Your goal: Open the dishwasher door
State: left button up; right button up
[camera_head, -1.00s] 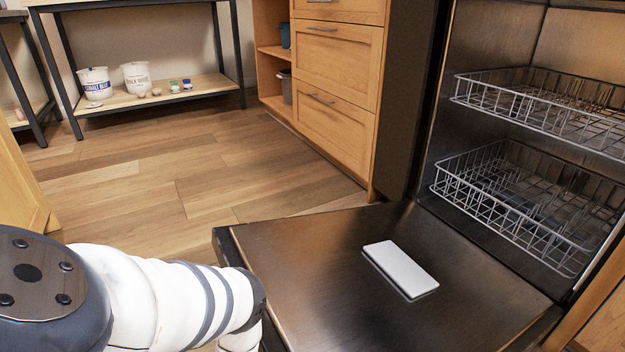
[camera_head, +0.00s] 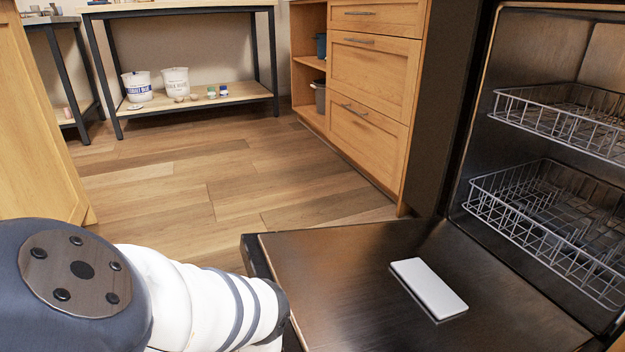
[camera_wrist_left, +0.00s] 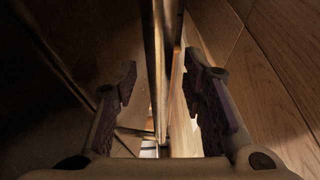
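The dishwasher door (camera_head: 335,275) is swung down and lies about level in the head view, its dark inner face up, with a pale rectangular panel (camera_head: 428,288) on it. The dishwasher's opening is at the right, with an upper wire rack (camera_head: 560,120) and a lower wire rack (camera_head: 545,225) inside. My left arm comes in at the lower left; its gripper is hidden there beside the door. In the left wrist view my left gripper (camera_wrist_left: 162,75) has its fingers apart. A metallic edge (camera_wrist_left: 160,40) shows in the gap between them, without clear contact. My right gripper is not in view.
A wooden drawer cabinet (camera_head: 372,85) stands beyond the door, left of the dishwasher. A shelf table (camera_head: 245,92) with two tubs stands at the back. A wooden cabinet side (camera_head: 40,130) borders the left. The wood floor (camera_head: 200,165) between is clear.

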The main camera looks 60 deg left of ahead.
pick_arm(q)
jog(key=v, duration=1)
jog(key=shift+s, duration=0.3)
